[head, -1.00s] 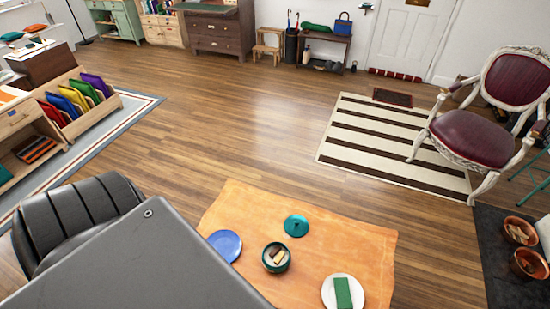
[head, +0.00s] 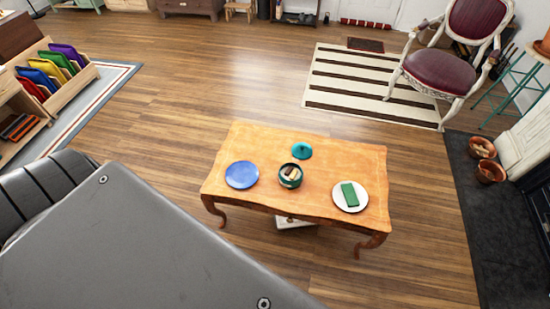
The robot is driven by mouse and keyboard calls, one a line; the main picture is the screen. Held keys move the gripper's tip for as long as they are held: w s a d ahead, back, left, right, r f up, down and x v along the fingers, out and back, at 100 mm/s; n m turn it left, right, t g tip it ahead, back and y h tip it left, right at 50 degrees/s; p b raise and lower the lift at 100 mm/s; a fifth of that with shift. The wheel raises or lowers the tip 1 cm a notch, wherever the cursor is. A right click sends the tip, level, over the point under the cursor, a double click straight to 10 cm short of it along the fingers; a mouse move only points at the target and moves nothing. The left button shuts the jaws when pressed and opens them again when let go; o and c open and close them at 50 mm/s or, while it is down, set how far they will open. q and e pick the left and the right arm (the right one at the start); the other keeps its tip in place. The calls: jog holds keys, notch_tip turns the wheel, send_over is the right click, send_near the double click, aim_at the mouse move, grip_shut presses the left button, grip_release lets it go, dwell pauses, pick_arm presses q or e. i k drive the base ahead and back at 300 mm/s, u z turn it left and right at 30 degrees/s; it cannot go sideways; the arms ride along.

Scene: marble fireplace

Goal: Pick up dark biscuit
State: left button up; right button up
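In the head view a small dark green pot (head: 290,181) stands open on the orange wooden table (head: 325,160). Biscuits show in its mouth, a pale one and a dark biscuit (head: 294,173); they are small and partly hidden by the rim. A teal lid (head: 302,150) lies on the table behind the pot. A blue plate (head: 242,175) lies left of it. A white plate (head: 338,201) with a green block or cloth (head: 349,194) on it lies to the right. Neither of my grippers is in view.
My own grey body part fills the lower left. Wooden floor (head: 200,125) is open around the table. A striped rug (head: 350,90), a red chair (head: 440,72) and copper pots (head: 490,171) on a dark hearth are beyond and right. A rack of coloured folders (head: 62,78) stands left.

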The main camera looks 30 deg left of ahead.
aim_at(289, 170)
jog(key=k, duration=0.15)
jog(key=z, duration=1)
jog(key=i, duration=1.35)
jog(key=u, duration=1.6)
